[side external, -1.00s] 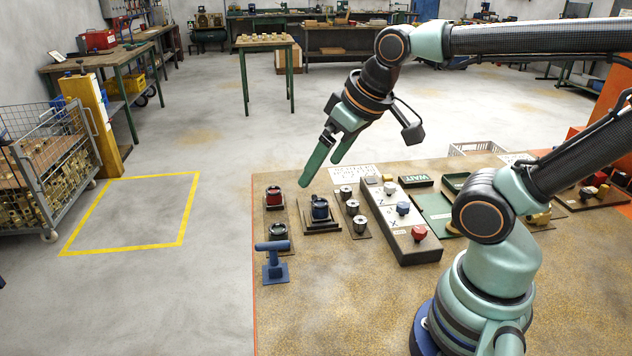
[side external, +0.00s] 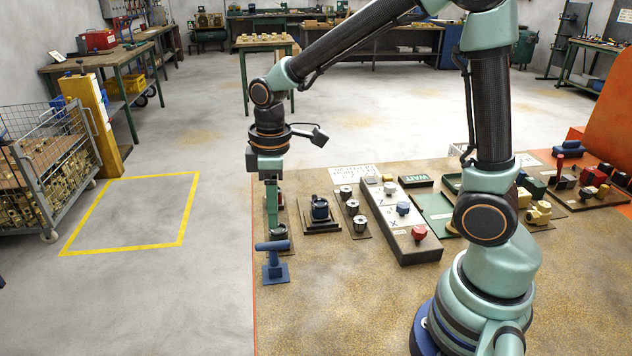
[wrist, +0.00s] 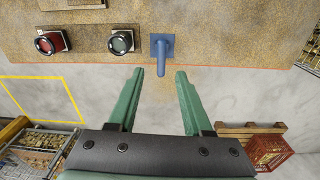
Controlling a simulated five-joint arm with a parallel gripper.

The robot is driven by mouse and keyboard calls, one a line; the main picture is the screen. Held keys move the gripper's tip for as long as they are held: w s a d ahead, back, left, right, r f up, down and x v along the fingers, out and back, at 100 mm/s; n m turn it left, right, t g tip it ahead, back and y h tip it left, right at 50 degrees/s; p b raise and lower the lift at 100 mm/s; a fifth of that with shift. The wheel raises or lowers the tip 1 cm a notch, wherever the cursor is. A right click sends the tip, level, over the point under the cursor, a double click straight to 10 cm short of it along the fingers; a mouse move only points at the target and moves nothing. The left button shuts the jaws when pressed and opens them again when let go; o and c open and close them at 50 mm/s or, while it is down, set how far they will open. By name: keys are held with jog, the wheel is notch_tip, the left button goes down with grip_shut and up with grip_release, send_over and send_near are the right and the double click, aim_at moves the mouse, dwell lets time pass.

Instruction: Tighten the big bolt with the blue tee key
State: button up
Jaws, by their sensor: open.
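The blue tee key (side external: 272,246) stands upright on a square blue base near the bench's left edge. In the wrist view the blue tee key (wrist: 161,50) lies just beyond and between my fingertips. My gripper (side external: 271,226) points down behind the key in the side view. Its green fingers (wrist: 159,72) are apart with nothing between them. I cannot tell which fitting is the big bolt.
A red round fitting (wrist: 48,43) stands beside the grey one. Several metal knobs (side external: 352,207) and a long panel with a red knob (side external: 419,232) lie further right. The bench front is clear. Floor (side external: 205,290) lies beyond its left edge.

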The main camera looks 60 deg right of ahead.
aim_at(272, 242)
jog(key=shift+w+a+f+n+g, duration=0.15)
jog(key=shift+f+n, duration=0.05)
jog(key=shift+f, duration=0.35)
jog(key=shift+w+a+f+n+g, duration=0.1)
jog(key=shift+w+f+n+g, duration=0.1)
jog(key=shift+f, duration=4.2)
grip_shut()
jog(key=shift+r, duration=2.55)
